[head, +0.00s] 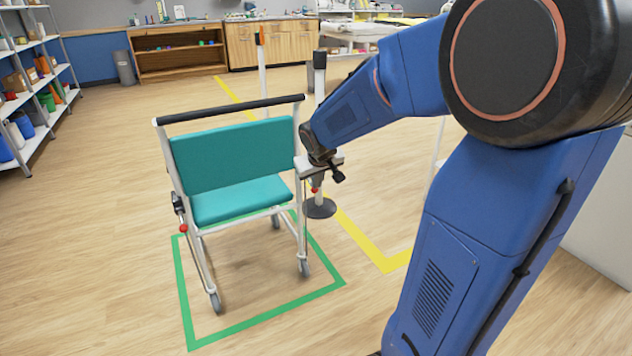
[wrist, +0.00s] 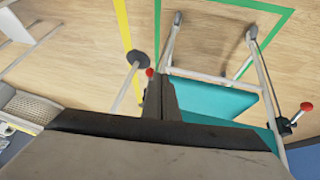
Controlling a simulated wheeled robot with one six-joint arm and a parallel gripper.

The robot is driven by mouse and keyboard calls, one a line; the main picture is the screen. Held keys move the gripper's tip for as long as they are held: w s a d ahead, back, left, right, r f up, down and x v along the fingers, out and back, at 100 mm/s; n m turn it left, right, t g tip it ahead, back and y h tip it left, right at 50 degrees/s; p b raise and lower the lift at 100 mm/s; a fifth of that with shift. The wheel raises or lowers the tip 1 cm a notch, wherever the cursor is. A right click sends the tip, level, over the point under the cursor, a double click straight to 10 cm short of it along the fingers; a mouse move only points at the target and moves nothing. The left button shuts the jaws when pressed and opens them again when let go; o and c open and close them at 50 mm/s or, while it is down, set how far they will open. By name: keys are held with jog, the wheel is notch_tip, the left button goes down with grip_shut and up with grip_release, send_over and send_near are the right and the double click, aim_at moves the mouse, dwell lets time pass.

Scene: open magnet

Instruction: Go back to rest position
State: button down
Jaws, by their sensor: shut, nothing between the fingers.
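My blue arm reaches in from the right in the head view. My gripper (head: 337,174) is beside the right side of a wheeled chair with a teal seat (head: 240,201) and white frame. In the wrist view my gripper (wrist: 161,97) has its dark fingers together, with nothing seen between them. The chair's teal seat (wrist: 215,101) lies beyond the fingers there. A red knob (wrist: 150,72) shows close beside the fingertips, and I cannot tell whether they touch. Another red knob (wrist: 307,106) is at the chair's other side.
The chair stands inside a green floor outline (head: 262,317). A post with a round dark base (head: 319,208) stands right of it, near a yellow floor line (head: 360,237). Shelves (head: 35,90) stand at left and wooden cabinets (head: 270,44) at the back. The left foreground floor is clear.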

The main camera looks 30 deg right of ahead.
dwell(0.4)
jog(key=s+a+r+y, duration=0.1)
jog(key=s+a, duration=0.2)
jog(key=s, duration=0.7)
jog(key=s+a+r, duration=0.2)
jog(key=s+a, duration=0.2)
jog(key=s, duration=0.6)
jog(key=s+a+r+n+g+y, duration=0.1)
jog(key=s+a, duration=0.3)
jog(key=s, duration=0.6)
jog(key=shift+s+a+r+y, duration=0.15)
jog(key=shift+s+y, duration=0.15)
jog(key=shift+s, duration=0.05)
